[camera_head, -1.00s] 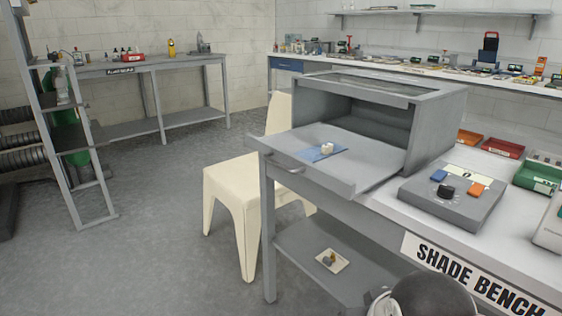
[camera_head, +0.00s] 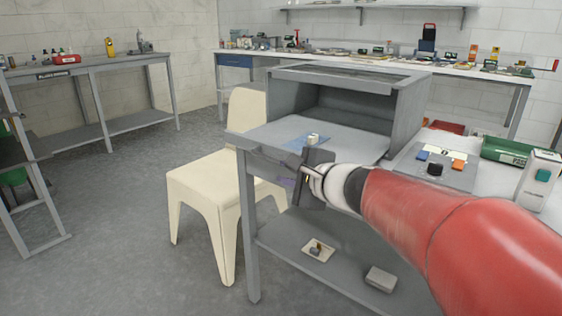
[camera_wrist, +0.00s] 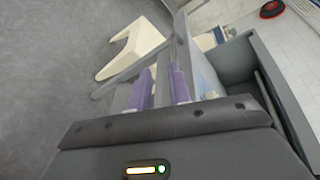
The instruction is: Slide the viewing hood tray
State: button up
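The grey viewing hood (camera_head: 405,105) stands on the bench with its front open. Its flat grey tray (camera_head: 355,140) sticks out of the opening, with a blue pad (camera_head: 303,142) and a small white piece (camera_head: 313,138) on it. My gripper (camera_head: 291,181) is at the front of the tray, just below its edge, and covers the handle. The wrist view shows its two purple fingers (camera_wrist: 160,76) apart, with a grey strip of the tray or bench between and beyond them. I cannot tell whether the handle lies between the fingers.
A cream chair (camera_head: 215,190) stands close on the left of the bench. The lower shelf (camera_head: 285,238) holds a small dish (camera_head: 318,250) and a grey block (camera_head: 381,279).

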aim_at(277, 161)
jog(key=shift+m+t, duration=0.5)
jog(key=shift+m, duration=0.4)
jog(key=x, duration=0.3)
jog(key=d+x, duration=0.1)
jog(key=x, duration=0.2)
jog(key=w+x, duration=0.1)
jog(key=x, duration=0.2)
jog(key=shift+w+d+r, duration=0.1)
jog(key=shift+d+r, duration=0.2)
jog(key=shift+r, duration=0.1)
jog(key=shift+c, duration=0.3)
grip_shut()
